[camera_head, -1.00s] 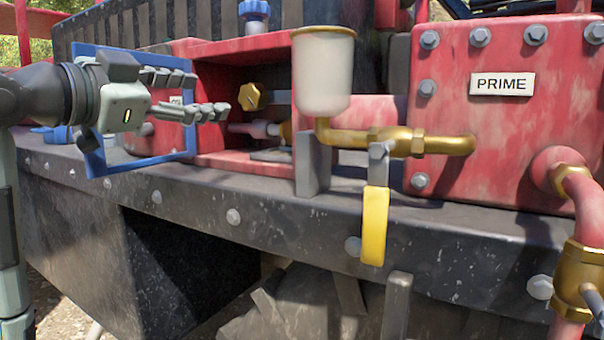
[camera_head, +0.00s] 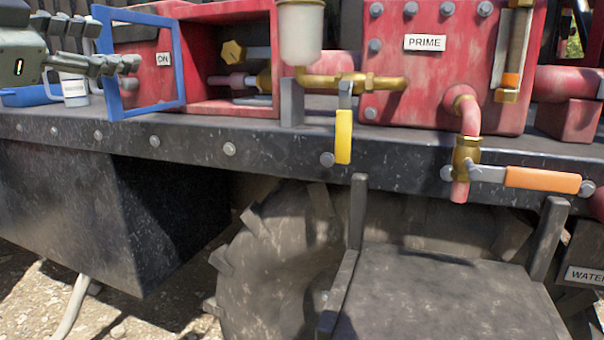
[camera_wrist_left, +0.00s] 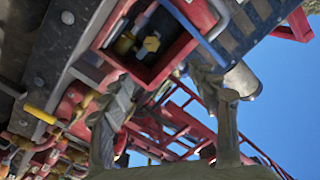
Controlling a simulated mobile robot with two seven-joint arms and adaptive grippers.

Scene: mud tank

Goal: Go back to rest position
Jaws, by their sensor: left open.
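My left gripper (camera_head: 117,47) is at the upper left of the head view, open, with nothing between its two grey fingers. Its fingers overlap the left part of a blue square frame (camera_head: 181,60) in the picture; I cannot tell whether they touch it. In the left wrist view the two fingers (camera_wrist_left: 165,95) stand apart, with red rails and sky between them. A red box (camera_head: 230,106) with an open front and a yellow knob (camera_head: 233,51) is to the right of the gripper. My right gripper is not in view.
A white labelled mug (camera_head: 75,92) stands on the dark ledge below the gripper. A white cup (camera_head: 301,35), brass piping, a yellow handle (camera_head: 343,136), an orange handle (camera_head: 543,180) and the PRIME panel (camera_head: 465,90) are to the right. A wheel (camera_head: 280,260) is below.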

